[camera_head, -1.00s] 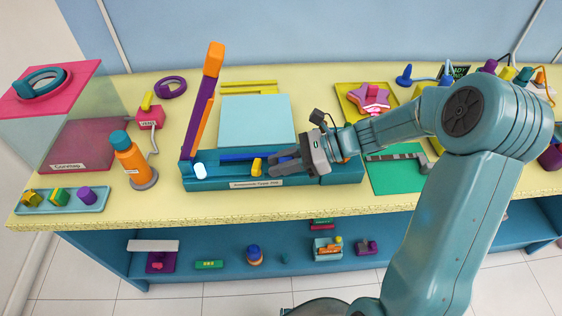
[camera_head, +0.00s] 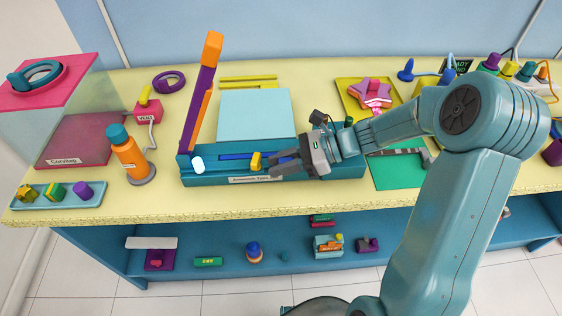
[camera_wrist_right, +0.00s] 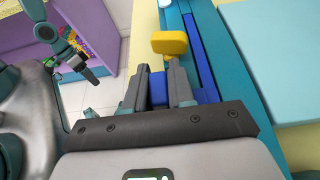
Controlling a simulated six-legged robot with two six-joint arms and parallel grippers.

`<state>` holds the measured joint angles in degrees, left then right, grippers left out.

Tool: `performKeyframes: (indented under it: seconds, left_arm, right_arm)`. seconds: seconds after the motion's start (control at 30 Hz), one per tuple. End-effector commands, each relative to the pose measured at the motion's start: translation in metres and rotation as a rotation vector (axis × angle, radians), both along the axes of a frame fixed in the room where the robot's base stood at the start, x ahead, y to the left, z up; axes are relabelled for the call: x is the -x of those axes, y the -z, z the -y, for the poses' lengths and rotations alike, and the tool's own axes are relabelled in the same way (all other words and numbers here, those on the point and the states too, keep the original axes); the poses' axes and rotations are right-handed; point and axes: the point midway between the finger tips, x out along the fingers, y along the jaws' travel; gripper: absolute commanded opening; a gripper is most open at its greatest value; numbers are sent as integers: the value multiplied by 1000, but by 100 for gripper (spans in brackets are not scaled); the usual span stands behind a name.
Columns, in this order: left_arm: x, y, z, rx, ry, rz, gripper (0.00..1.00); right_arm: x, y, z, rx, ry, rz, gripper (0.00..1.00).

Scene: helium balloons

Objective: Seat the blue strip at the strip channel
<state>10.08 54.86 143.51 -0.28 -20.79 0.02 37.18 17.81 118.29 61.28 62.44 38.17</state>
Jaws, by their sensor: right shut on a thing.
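The blue strip (camera_head: 236,157) lies lengthwise along the channel of the teal base (camera_head: 215,180), behind a yellow knob (camera_head: 256,161). Whether it is fully down in the channel cannot be told. My right gripper (camera_head: 278,161) is at the right part of the base, pointing left, shut on a blue piece that seems to be part of the strip. In the right wrist view, the fingers (camera_wrist_right: 160,88) close around this blue piece, and the long blue strip (camera_wrist_right: 201,62) runs beside them. The fingers hide part of it.
A purple and orange lever (camera_head: 203,90) stands raised at the base's left end. A light blue panel (camera_head: 255,115) lies behind the base. An orange bottle (camera_head: 130,158) stands to the left, and a green mat (camera_head: 398,172) lies to the right. The table's front edge is close.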

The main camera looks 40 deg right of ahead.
Motion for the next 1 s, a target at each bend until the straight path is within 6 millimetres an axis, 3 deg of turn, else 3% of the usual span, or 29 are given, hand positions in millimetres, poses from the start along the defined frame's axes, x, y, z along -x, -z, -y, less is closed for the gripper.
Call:
performKeyframes:
  seconds: [0.13,0.17,0.23,0.67,1.0]
  left_arm:
    - [0,3,0,0,0,0,100]
    - [0,2,0,0,0,0,100]
    - [0,2,0,0,0,0,100]
    - [0,1,0,0,0,0,100]
    - [0,-15,0,0,0,0,100]
  right_arm:
    - [0,4,0,0,0,-1,0]
    - [0,3,0,0,0,-1,30]
    - [0,3,0,0,0,-1,52]
    - [1,2,2,1,1,0,53]
    - [14,-11,25,1,3,1,53]
